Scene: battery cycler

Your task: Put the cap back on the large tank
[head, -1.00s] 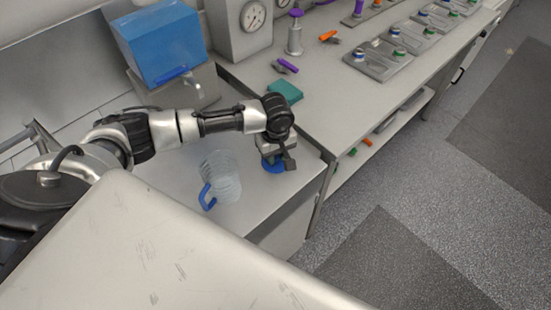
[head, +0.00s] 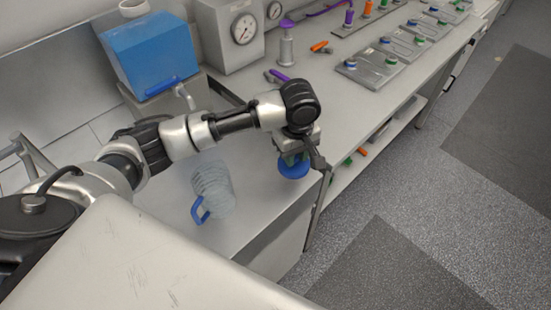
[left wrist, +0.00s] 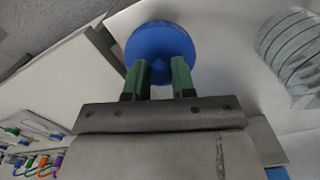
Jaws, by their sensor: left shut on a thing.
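A round blue cap (head: 294,171) is held in my left gripper (head: 290,157), near the counter's right edge. In the left wrist view the cap (left wrist: 160,45) sits between the two green fingertips (left wrist: 160,72), which are shut on its middle grip. The cap's far face is hidden. A clear, ribbed tank (head: 211,184) with a blue handle (head: 199,209) stands on the counter to the left of the gripper. Part of the ribbed tank shows at the upper right of the left wrist view (left wrist: 292,50). My right gripper is in neither current view.
A blue box (head: 148,52) stands at the back left, beside a grey unit with round gauges (head: 240,30). Purple and orange tools (head: 320,46) and several battery trays (head: 372,68) lie farther along the bench. Counter (head: 250,190) between tank and gripper is clear.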

